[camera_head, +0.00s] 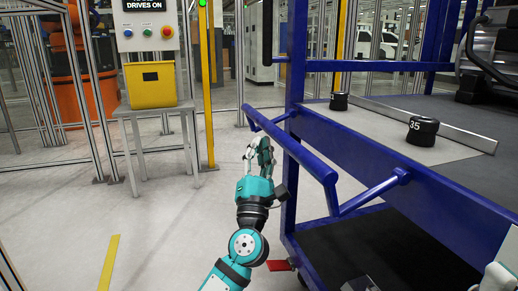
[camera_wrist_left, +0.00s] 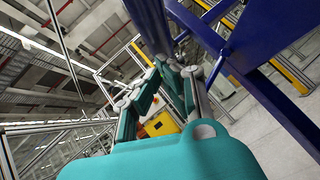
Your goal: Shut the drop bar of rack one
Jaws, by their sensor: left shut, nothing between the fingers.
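The blue rack (camera_head: 340,140) stands on the right. Its drop bar (camera_head: 290,145) is a thick blue tube standing out from the rack's near side. Thin side arms join it to the frame, and the bar is swung outward, away from the rack. My left gripper (camera_head: 260,146) is shut and empty, pointing up, close to the left of the bar in the picture. I cannot tell whether they touch. In the left wrist view the shut fingers (camera_wrist_left: 160,68) show with a blue tube (camera_wrist_left: 150,22) just beyond them. My right gripper is not in view; part of that arm shows at lower right.
A yellow box (camera_head: 150,86) on a small table, a control panel (camera_head: 146,30) and a yellow post (camera_head: 207,85) stand behind.

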